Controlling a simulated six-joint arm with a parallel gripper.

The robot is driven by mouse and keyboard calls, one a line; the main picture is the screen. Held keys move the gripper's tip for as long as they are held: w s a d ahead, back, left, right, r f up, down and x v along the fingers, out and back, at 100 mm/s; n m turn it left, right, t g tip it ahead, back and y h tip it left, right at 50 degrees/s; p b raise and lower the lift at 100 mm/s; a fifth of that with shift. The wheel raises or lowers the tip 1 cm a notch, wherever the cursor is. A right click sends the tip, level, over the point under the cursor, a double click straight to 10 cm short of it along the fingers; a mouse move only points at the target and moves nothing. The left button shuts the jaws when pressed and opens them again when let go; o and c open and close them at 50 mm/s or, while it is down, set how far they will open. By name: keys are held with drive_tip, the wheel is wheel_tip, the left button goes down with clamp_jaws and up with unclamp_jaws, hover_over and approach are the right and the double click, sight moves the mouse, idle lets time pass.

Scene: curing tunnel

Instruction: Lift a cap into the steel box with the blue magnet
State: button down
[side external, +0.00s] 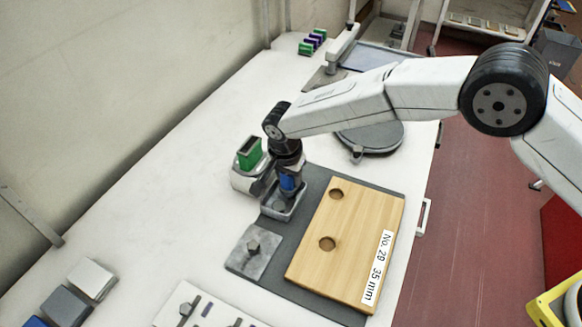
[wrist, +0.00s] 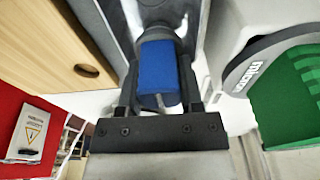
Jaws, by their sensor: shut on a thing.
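My gripper (side external: 287,176) points down and is shut on the blue magnet (side external: 288,183). In the wrist view the blue magnet (wrist: 158,66) sits between the two dark fingers of my gripper (wrist: 157,50). The small open steel box (side external: 295,208) is directly below the magnet in the side view. A dark round shape shows inside the box; I cannot tell whether it is a cap, or whether the magnet touches anything. The magnet's lower end is hidden in the wrist view.
A wooden board (side external: 335,215) with two round holes lies right of the box, on a dark grey mat (side external: 315,312). A grey plate with a knob (side external: 245,262) lies in front. A device with a green block (side external: 249,153) stands close at left. A round grey plate (side external: 375,138) lies behind.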

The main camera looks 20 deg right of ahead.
drive_tip(key=shift+f, duration=0.4)
idle(1.0)
drive_tip(key=shift+s+f, duration=0.15)
drive_tip(key=shift+s, duration=0.05)
idle(0.5)
drive_tip(key=shift+w+r, duration=0.15)
drive_tip(key=shift+r, duration=3.6)
